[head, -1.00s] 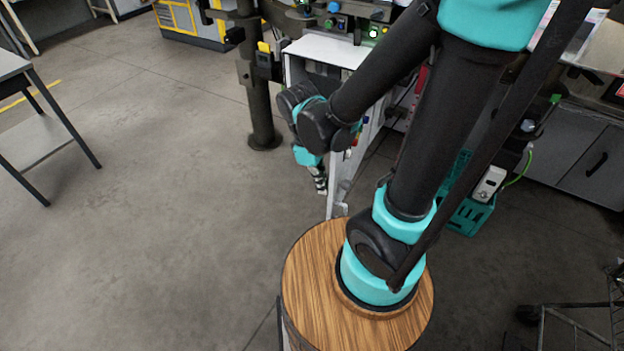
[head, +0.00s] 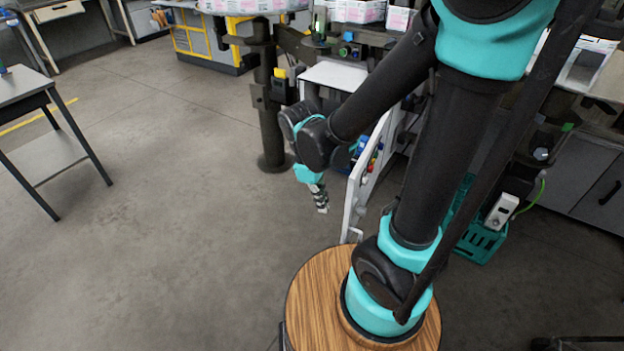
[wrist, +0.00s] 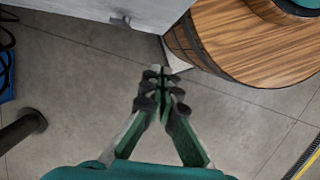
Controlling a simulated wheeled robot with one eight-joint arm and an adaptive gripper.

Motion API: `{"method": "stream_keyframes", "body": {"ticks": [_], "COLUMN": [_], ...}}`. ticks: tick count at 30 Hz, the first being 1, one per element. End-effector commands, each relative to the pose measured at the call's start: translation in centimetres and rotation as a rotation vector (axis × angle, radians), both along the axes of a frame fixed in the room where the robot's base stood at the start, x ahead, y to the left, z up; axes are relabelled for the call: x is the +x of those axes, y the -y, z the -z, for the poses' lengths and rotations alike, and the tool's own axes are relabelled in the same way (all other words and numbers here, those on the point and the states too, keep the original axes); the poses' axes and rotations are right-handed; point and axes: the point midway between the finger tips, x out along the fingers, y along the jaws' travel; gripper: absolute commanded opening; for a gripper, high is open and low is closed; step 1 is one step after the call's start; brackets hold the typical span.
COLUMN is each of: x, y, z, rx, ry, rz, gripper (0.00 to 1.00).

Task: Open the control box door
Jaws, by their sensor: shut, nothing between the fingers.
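The white control box (head: 331,74) stands beyond my arm in the head view. Its white door (head: 357,190) stands out from the box toward my base, with coloured parts showing behind it. In the wrist view the door (wrist: 90,8) fills part of the top edge, with a small grey handle (wrist: 121,20) on it. My gripper (head: 322,207) is to the left of the door in the head view, pointing down. In the wrist view my gripper (wrist: 163,72) is shut and empty, with floor beneath it. My arm hides part of the box.
A dark post (head: 268,110) stands left of the box. A teal crate (head: 482,240) is on the floor at right, and a grey table (head: 35,110) is at far left.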

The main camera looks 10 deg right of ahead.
Motion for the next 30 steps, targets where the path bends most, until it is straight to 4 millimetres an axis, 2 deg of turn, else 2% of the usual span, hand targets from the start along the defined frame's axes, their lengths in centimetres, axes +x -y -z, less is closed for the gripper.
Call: {"method": "stream_keyframes", "body": {"ticks": [18,24,30], "x": [0.8,0.9,1.0], "y": [-1.5,-1.8,-1.8], "z": [-7.7,-8.8,-8.9], "rx": [-0.001,0.000,0.000], "ry": [-0.001,-0.001,-0.001], "rz": [0.000,0.000,0.000], "gripper": [0.00,0.00,0.00]}}
